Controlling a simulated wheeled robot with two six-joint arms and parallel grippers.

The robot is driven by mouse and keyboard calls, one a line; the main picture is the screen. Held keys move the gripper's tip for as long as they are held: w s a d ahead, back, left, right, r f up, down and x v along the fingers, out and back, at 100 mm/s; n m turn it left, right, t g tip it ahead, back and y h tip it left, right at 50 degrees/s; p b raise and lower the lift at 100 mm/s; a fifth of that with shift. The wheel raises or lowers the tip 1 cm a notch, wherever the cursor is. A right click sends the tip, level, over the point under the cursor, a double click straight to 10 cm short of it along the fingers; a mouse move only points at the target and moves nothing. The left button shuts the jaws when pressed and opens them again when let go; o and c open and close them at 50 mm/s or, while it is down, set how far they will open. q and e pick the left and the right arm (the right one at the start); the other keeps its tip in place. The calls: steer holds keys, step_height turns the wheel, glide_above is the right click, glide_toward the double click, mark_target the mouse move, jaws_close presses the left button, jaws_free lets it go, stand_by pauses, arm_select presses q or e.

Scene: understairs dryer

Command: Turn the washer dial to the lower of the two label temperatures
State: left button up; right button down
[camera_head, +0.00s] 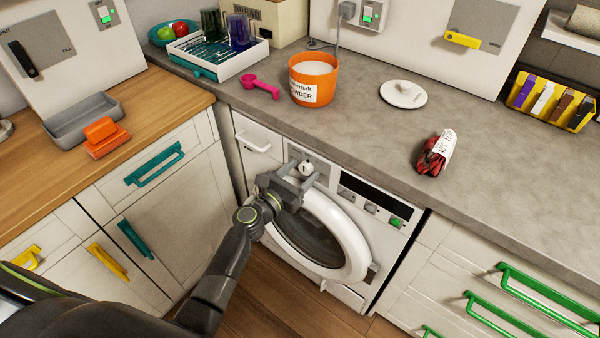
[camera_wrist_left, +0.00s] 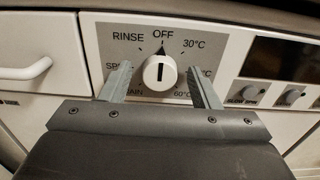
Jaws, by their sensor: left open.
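The washer (camera_head: 322,230) is white with a round door, under the grey counter. Its white dial (camera_wrist_left: 160,73) shows in the left wrist view, with its dark mark upright towards OFF. RINSE and 30°C flank OFF; 60°C is at lower right, and other markings are partly hidden by the fingers. The dial also shows in the head view (camera_head: 306,168). My left gripper (camera_head: 298,178) is open, its fingers on either side of the dial, apart from it in the picture. A red bundle (camera_head: 432,163) with a white label (camera_head: 446,144) lies on the counter; its print is too small to read.
On the counter are an orange powder tub (camera_head: 314,80), a pink scoop (camera_head: 260,86), a white lid (camera_head: 403,94) and a rack (camera_head: 205,55) with glasses. Buttons (camera_head: 371,208) sit right of the dial. The counter edge overhangs the washer panel.

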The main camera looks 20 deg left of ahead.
arm_select(q)
steer(key=shift+c, duration=0.4)
steer(key=c, duration=0.9)
